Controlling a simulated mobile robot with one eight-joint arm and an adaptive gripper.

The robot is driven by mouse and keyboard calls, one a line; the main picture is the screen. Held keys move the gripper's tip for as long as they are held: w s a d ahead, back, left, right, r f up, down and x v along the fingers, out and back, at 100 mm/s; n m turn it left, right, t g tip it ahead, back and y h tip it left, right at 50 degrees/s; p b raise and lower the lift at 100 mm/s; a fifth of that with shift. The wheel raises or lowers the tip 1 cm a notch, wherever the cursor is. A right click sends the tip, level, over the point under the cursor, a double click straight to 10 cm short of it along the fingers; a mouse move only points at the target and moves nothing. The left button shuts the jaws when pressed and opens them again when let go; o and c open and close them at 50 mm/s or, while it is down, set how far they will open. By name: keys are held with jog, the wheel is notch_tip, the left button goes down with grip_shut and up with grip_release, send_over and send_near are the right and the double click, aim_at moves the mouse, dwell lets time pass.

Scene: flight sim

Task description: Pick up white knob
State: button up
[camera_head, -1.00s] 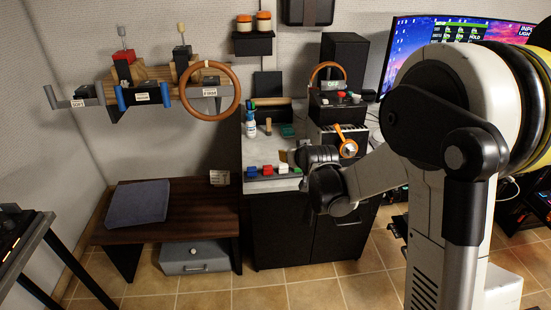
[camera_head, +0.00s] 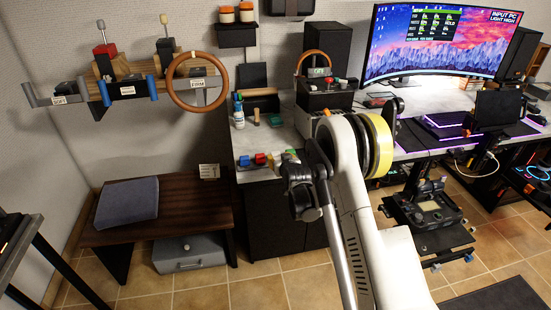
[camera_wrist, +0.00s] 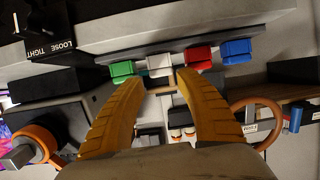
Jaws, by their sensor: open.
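The white knob (camera_wrist: 159,65) sits in a row on a grey strip in the wrist view, between a green knob (camera_wrist: 122,71) and a red knob (camera_wrist: 198,58). A blue knob (camera_wrist: 236,51) is beyond the red one. My gripper (camera_wrist: 158,82) is open, its two yellow fingers pointing at the row. The white knob shows in the gap between the fingertips, with nothing held. In the head view, the row with its red knob (camera_head: 260,158) lies on the grey counter. My dark gripper (camera_head: 299,190) is close to the row's right end, its fingers hard to see there.
A wooden bench with a grey cushion (camera_head: 127,200) stands left of the cabinet. A steering wheel (camera_head: 198,82) hangs on the wall rack above. A black box with a wheel (camera_head: 322,95) stands behind on the counter. A desk with a large monitor (camera_head: 440,43) is at right.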

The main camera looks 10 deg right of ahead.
aim_at(276, 155)
jog(key=b+x, duration=0.1)
jog(key=x, duration=0.1)
jog(key=b+x, duration=0.1)
jog(key=x, duration=0.1)
jog(key=shift+w+a+f, duration=0.1)
jog(key=shift+w+f, duration=0.15)
jog(key=shift+f, duration=0.1)
jog(key=shift+r, duration=0.1)
jog(key=c, duration=0.7)
jog(key=shift+r, duration=0.1)
